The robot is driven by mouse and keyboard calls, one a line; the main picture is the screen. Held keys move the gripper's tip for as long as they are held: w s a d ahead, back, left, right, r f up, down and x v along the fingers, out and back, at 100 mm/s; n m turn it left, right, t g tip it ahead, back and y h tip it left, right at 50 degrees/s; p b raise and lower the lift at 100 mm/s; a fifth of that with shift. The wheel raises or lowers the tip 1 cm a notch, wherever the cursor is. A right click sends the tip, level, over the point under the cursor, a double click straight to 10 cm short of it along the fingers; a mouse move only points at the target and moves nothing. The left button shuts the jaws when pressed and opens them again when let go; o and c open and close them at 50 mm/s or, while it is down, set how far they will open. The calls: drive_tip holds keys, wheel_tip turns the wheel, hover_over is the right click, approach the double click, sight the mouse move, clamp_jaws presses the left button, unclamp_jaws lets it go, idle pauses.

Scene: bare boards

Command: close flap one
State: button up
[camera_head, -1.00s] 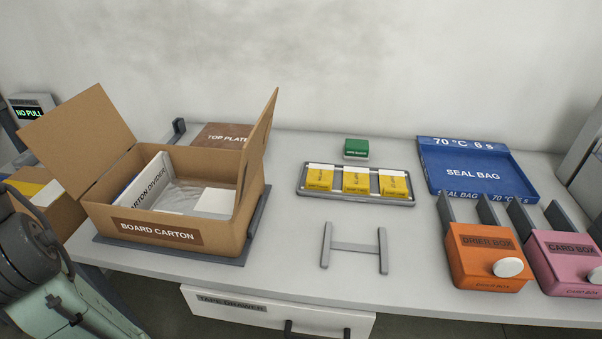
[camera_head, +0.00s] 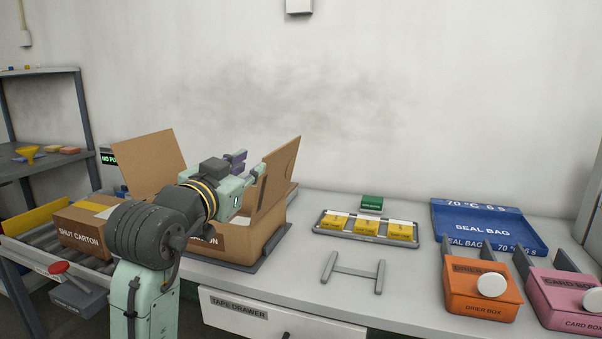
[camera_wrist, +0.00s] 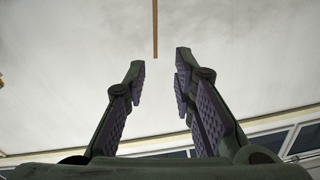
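The board carton (camera_head: 262,235) stands open at the left of the table. Its left flap (camera_head: 148,160) stands up and leans outward. Its right flap (camera_head: 278,172) stands up, tilted to the right. No label shows which is flap one. My gripper (camera_head: 247,164) is raised over the carton, just left of the right flap, and my arm hides much of the carton and its contents. In the wrist view my gripper (camera_wrist: 160,72) is open, with nothing between its fingers. A thin brown strip (camera_wrist: 155,28) shows beyond the fingertips, perhaps a flap edge-on.
A tray of yellow packets (camera_head: 366,228), a green block (camera_head: 372,202) and an H-shaped grey stand (camera_head: 354,270) lie right of the carton. The blue seal bag tray (camera_head: 485,228), orange drier box (camera_head: 478,292) and pink card box (camera_head: 565,300) are farther right. A shut carton (camera_head: 85,228) sits left.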

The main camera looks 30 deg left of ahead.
sight(272, 156)
drive_tip(key=p+x, duration=0.1)
drive_tip(key=x, duration=0.6)
drive_tip(key=p+x, duration=0.1)
drive_tip(key=x, duration=0.3)
drive_tip(key=shift+d+f+p, duration=0.25)
drive_tip(key=shift+f+p, duration=0.05)
drive_tip(key=shift+f, duration=0.05)
clamp_jaws()
idle(0.4)
